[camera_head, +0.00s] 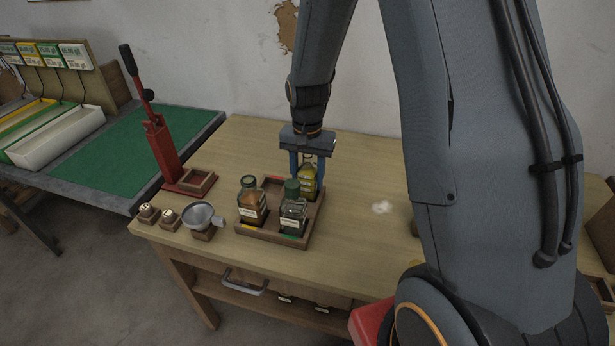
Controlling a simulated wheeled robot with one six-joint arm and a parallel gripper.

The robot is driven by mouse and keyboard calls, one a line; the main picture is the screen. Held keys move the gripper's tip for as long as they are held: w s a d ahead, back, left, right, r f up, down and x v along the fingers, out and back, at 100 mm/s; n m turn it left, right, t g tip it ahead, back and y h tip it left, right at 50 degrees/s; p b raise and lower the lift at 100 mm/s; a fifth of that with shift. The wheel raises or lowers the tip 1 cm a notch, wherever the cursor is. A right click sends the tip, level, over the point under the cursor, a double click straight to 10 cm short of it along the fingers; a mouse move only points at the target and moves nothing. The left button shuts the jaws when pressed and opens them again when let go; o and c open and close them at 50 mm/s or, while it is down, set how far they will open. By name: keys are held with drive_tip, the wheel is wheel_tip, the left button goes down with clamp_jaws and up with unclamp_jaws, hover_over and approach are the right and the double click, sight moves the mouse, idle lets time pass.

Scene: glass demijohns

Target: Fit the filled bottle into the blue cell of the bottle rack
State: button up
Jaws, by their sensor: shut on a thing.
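My gripper (307,169) points down over the back right of the wooden bottle rack (268,238). It is shut on a bottle with yellow contents (307,184), which is upright at the back right cell. Its lower part is hidden behind a dark bottle with a green cap (293,212), so I cannot tell whether it rests on the cell floor. A bottle with brown contents (251,205) stands in the front left cell. Red, yellow and green marks show on the rack; no blue mark is clearly visible.
A red lever press (162,150) stands left of the rack. A metal funnel (203,215) on a wooden block and two small wooden blocks (158,216) sit near the table's front left edge. The table (365,215) right of the rack is mostly clear. A green-topped bench (115,150) stands further left.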

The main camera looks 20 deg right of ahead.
drive_tip(key=shift+f, duration=0.15)
drive_tip(key=o, duration=1.4)
wheel_tip(320, 180, up, 12)
drive_tip(key=b, duration=0.2)
drive_tip(key=shift+r+b, duration=0.2)
drive_tip(key=shift+b, duration=0.2)
